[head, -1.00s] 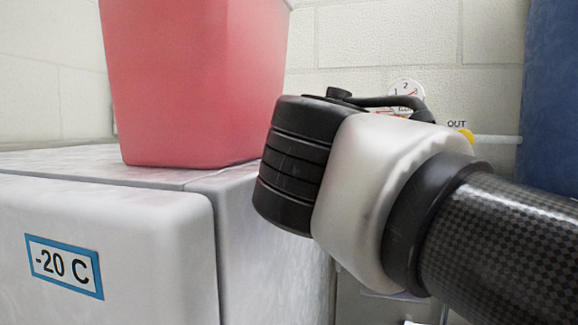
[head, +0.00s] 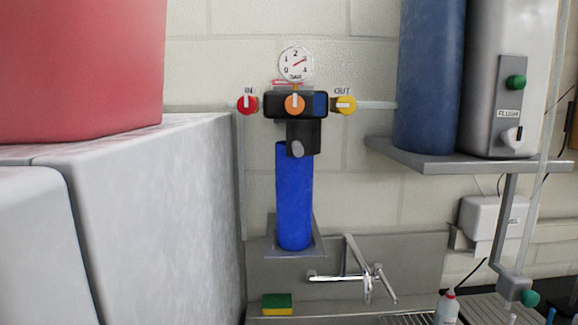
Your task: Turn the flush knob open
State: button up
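On the wall unit at the right of the head view, a grey plate carries a small label (head: 508,113) that seems to read FLUSH, though it is small. Just below it is a white knob (head: 512,136) with a dark mark, and above it a green knob (head: 516,82). The white knob's exact turn is hard to tell. My gripper is not in view.
A shelf (head: 450,165) holds a blue cylinder (head: 430,75). A freezer (head: 150,220) fills the left; a sink tap (head: 365,280) is below.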

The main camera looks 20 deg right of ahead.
aim_at(515, 138)
jog(key=z, duration=1.65)
